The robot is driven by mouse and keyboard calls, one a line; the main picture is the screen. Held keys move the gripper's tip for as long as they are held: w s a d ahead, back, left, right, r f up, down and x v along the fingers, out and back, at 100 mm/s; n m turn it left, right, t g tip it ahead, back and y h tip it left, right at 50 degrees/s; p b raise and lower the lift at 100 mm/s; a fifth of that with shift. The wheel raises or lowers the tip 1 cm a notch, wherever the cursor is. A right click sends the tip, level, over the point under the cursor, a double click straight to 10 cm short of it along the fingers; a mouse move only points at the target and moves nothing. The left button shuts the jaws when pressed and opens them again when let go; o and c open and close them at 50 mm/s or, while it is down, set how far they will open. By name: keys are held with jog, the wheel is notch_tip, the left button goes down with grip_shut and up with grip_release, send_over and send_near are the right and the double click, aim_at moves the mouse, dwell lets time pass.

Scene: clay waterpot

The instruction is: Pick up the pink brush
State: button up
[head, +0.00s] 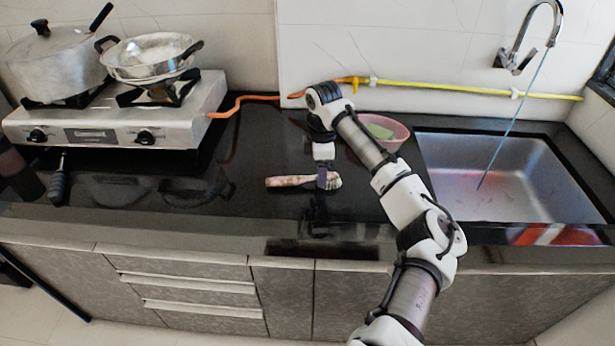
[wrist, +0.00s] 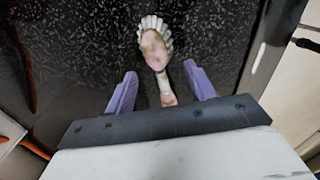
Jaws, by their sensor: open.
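The pink brush (head: 288,181) lies flat on the black countertop, its handle toward the left and its bristle head toward the right in the head view. In the wrist view the brush (wrist: 155,48) runs away from me, pale bristles around its far end. My gripper (head: 326,180) is over the brush near its bristle end in the head view. In the wrist view my gripper (wrist: 159,82) has its two purple fingers apart, on either side of the brush's line, with nothing held. The near end of the brush is hidden behind the gripper's body.
A pink bowl (head: 398,138) with something green stands behind my arm. A steel sink (head: 510,180) with a faucet (head: 520,45) is at the right. A stove (head: 120,125) with a pot (head: 50,60) and a pan (head: 150,58) is at the left.

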jog(key=shift+f, duration=1.05)
jog(key=c, duration=1)
jog(key=shift+c, duration=0.3)
jog(key=shift+r, duration=0.2)
